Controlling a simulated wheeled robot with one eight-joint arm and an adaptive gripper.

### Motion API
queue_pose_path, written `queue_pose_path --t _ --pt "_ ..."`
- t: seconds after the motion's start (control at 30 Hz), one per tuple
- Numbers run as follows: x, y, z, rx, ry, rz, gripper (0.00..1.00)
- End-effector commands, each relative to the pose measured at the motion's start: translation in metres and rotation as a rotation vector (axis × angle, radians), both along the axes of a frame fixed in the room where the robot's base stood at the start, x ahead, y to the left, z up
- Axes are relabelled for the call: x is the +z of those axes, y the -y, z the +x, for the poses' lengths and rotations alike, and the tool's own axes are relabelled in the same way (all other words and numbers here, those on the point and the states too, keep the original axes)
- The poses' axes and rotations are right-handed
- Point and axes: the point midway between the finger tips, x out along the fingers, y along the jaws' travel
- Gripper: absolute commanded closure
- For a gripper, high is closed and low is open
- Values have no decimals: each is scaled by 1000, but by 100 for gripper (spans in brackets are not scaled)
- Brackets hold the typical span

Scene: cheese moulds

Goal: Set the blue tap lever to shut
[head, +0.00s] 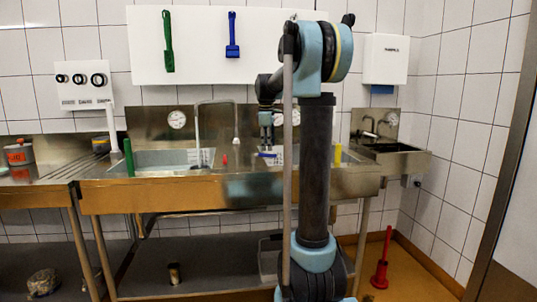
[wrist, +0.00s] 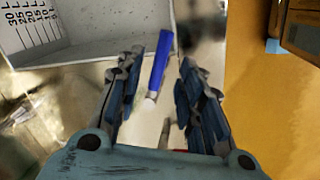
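The blue tap lever (head: 266,155) is small in the head view, at the sink counter just below my gripper (head: 266,138). In the wrist view the blue lever (wrist: 161,56) is a slim blue bar with a pale end, slightly tilted, lying in the gap between the fingers of my gripper (wrist: 160,72). The fingers are spread, with visible room on both sides of the lever, and hold nothing. Whether a finger touches the lever cannot be told. The tap body under the lever is not clear.
A red lever (head: 225,159) and a curved spout (head: 214,102) stand left of my gripper on the steel sink counter (head: 130,196). A white container with a printed scale (wrist: 88,32) lies close to the left finger. A yellow upright piece (head: 338,153) stands right of my arm.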

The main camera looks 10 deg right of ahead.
Motion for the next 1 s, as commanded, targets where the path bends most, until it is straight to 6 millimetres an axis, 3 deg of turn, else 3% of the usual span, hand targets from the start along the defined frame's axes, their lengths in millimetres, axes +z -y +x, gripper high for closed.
queue_pose_path --t 0.3,0.67,0.7,0.83,1.0 --pt "-37 3 7 0 0 0 65" --pt "-42 3 7 0 0 0 65" --pt "-42 3 7 0 0 0 68" --pt "-41 3 7 0 0 0 97" --pt "-41 3 7 0 0 0 100"
